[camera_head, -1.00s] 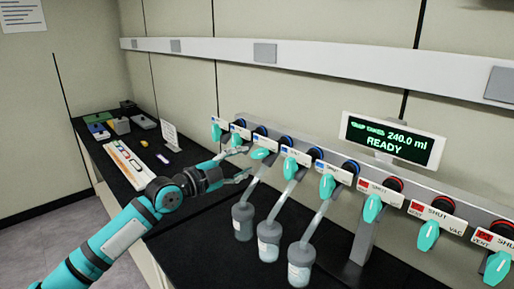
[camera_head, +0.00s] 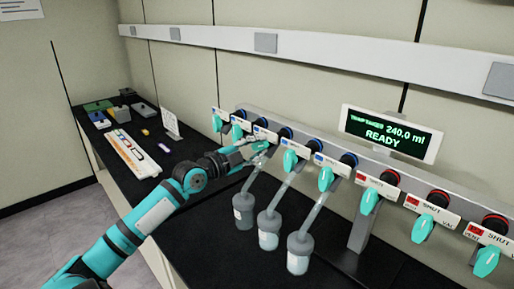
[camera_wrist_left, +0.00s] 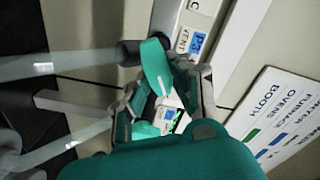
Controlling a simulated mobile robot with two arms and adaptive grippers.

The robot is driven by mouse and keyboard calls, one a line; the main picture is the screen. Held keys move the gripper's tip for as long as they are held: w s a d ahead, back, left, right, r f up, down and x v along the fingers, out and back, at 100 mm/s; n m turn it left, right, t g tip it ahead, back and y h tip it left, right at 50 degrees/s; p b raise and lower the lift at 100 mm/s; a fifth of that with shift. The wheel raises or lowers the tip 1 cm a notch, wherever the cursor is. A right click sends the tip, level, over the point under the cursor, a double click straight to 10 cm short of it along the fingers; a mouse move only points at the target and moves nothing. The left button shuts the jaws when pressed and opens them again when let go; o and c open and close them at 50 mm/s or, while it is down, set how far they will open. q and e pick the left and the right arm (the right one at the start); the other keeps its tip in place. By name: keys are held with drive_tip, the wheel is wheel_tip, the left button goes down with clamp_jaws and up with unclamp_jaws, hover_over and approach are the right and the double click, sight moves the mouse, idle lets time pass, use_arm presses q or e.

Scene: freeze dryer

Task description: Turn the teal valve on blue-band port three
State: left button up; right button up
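The third valve from the left on the row of blue-collared ports has a teal handle (camera_wrist_left: 157,68), seen large in the left wrist view beside a blue label (camera_wrist_left: 198,43). My left gripper (camera_head: 258,146) is at this valve in the head view and partly covers it. In the left wrist view the left gripper's fingers (camera_wrist_left: 160,82) lie on either side of the handle, tips very near it. Whether they press on it I cannot tell. My right gripper is not in view.
Neighbouring teal valves (camera_head: 289,161) and (camera_head: 325,179) stand close to the right. Red-collared valves (camera_head: 369,201) follow. Several flasks (camera_head: 268,232) hang on tubes below the ports. A display (camera_head: 391,134) reads READY. A white rack (camera_head: 130,152) lies on the black bench at left.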

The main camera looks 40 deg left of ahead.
use_arm(q)
clamp_jaws()
